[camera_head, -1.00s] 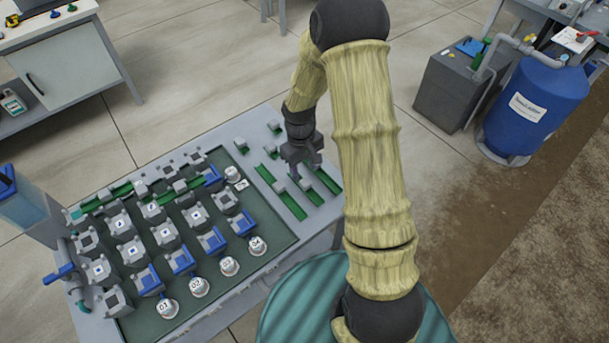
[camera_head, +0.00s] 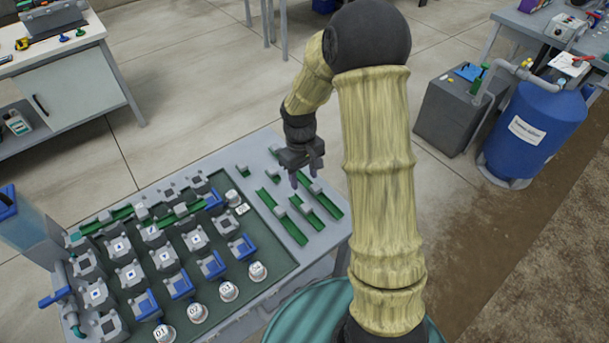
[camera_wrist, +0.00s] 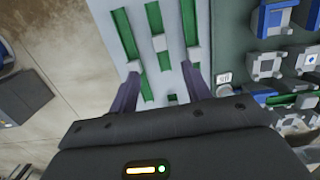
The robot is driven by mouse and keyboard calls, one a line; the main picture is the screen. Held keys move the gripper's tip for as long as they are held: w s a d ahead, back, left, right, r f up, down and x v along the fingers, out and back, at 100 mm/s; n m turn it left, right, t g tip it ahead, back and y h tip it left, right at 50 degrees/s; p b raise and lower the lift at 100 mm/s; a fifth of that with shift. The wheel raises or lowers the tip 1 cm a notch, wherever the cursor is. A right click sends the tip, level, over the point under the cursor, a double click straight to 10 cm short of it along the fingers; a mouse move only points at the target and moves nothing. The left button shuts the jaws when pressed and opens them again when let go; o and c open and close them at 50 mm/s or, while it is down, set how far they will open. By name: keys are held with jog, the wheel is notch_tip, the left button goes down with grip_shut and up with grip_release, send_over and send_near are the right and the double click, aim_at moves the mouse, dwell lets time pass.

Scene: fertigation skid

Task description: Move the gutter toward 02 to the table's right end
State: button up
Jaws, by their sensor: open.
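My gripper (camera_head: 304,177) is open and empty above the table's right end, its fingers pointing down. In the wrist view my gripper (camera_wrist: 164,88) shows its two fingers spread apart over loose green gutters. One long green gutter (camera_head: 290,228) lies left of a middle gutter (camera_head: 314,218) and a right gutter (camera_head: 327,203), each with grey blocks. The white cup marked 02 (camera_head: 197,313) stands on the front edge. I cannot tell which gutter leads toward 02.
The dark green board (camera_head: 262,295) carries several grey blocks, blue-handled valves and numbered cups. A blue-topped tank (camera_head: 25,225) stands at the table's left. A blue barrel (camera_head: 530,120) and a grey box (camera_head: 455,112) stand apart on the floor. Small grey pieces sit near the table's back edge.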

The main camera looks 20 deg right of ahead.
jog(key=s+r+m+t, duration=0.3)
jog(key=s+r, duration=0.6)
jog(key=s, duration=0.5)
jog(key=shift+s+d+r+m+t, duration=0.2)
jog(key=shift+r+m+t, duration=0.1)
jog(key=shift+m, duration=0.4)
